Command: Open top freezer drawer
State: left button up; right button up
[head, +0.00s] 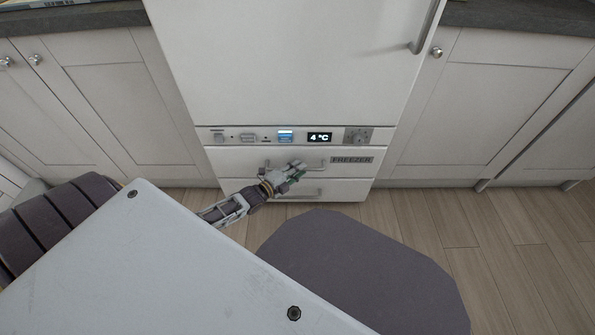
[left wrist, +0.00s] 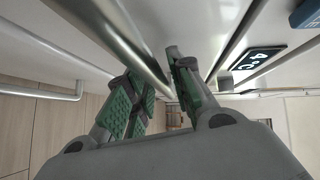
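The white top freezer drawer (head: 232,160), with a "FREEZER" label, sits below the control strip and looks shut. Its grey bar handle (head: 318,165) is partly hidden by my left gripper (head: 290,174), which is at the drawer front. In the left wrist view, the metal bar handle (left wrist: 128,47) runs between the two green-padded fingers of my left gripper (left wrist: 162,95). The fingers are apart, one on each side of the bar. A firm grip on the bar does not show. My right gripper is not in view.
A lower drawer with its own handle (head: 312,195) is just below; that bar also shows in the left wrist view (left wrist: 40,91). The control strip (head: 285,136) and the fridge door (head: 285,60) are above. Cabinets flank the fridge. Wooden floor (head: 420,215) is clear at the right.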

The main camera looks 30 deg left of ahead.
pick_arm(q)
jog(key=shift+w, duration=0.15)
jog(key=shift+c, duration=0.5)
grip_shut()
jog(key=shift+d, duration=0.1)
